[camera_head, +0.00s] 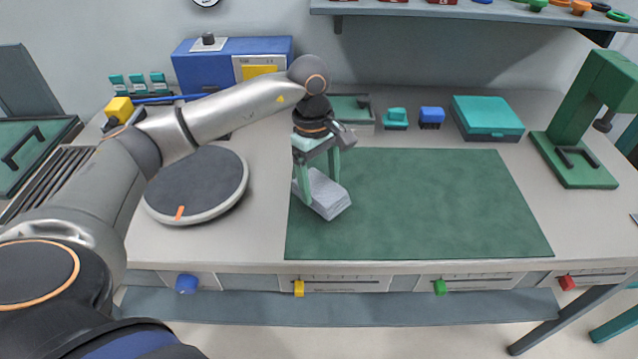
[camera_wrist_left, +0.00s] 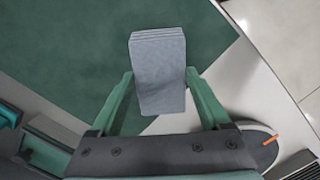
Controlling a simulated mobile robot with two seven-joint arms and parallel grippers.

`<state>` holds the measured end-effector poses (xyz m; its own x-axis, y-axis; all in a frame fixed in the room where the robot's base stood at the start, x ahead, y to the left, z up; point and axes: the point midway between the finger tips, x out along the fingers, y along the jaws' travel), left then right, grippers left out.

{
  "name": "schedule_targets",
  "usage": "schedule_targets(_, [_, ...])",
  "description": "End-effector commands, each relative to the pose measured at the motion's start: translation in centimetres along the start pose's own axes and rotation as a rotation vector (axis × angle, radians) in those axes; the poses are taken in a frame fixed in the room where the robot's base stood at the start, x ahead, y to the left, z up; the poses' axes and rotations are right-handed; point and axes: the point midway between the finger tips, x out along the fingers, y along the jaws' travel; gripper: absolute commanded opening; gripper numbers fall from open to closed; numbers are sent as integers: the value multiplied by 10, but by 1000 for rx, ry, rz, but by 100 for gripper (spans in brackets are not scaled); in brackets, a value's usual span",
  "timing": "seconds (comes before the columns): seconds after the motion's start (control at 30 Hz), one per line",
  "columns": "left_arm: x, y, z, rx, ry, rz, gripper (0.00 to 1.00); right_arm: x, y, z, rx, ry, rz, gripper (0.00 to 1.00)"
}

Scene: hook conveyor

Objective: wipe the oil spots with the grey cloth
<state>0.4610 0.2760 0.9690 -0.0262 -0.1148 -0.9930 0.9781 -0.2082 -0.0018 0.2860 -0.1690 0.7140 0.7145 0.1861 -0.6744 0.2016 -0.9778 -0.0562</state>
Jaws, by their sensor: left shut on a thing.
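The grey cloth (camera_head: 330,201) is a folded pad at the left edge of the green mat (camera_head: 430,205). My left gripper (camera_head: 318,189) is shut on it and points down. In the left wrist view, the cloth (camera_wrist_left: 158,85) sits between the two green fingers of the left gripper (camera_wrist_left: 158,76), over the mat's edge. I cannot tell whether its underside touches the mat. I can make out no oil spots on the visible mat; the area under the cloth is hidden. My right gripper is not in view.
A round grey turntable (camera_head: 200,186) with an orange mark lies left of the mat. A blue box (camera_head: 222,68), a teal case (camera_head: 488,117) and small blocks stand behind. A green press (camera_head: 588,125) stands at right. The mat's middle and right are clear.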

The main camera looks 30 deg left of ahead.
Motion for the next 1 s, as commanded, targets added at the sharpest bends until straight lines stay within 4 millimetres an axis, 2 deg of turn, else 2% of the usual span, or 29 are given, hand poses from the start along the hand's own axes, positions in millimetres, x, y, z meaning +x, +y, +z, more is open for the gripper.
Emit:
schedule_targets(0.03, [-9, 0, 1, -2, 1, 1, 25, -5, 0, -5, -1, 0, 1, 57])
schedule_targets(0.4, [-42, -2, 8, -10, 1, 4, 25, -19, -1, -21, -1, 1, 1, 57])
schedule_targets(1.0, [-42, -2, 8, -11, 0, 3, 25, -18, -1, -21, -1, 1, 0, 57])
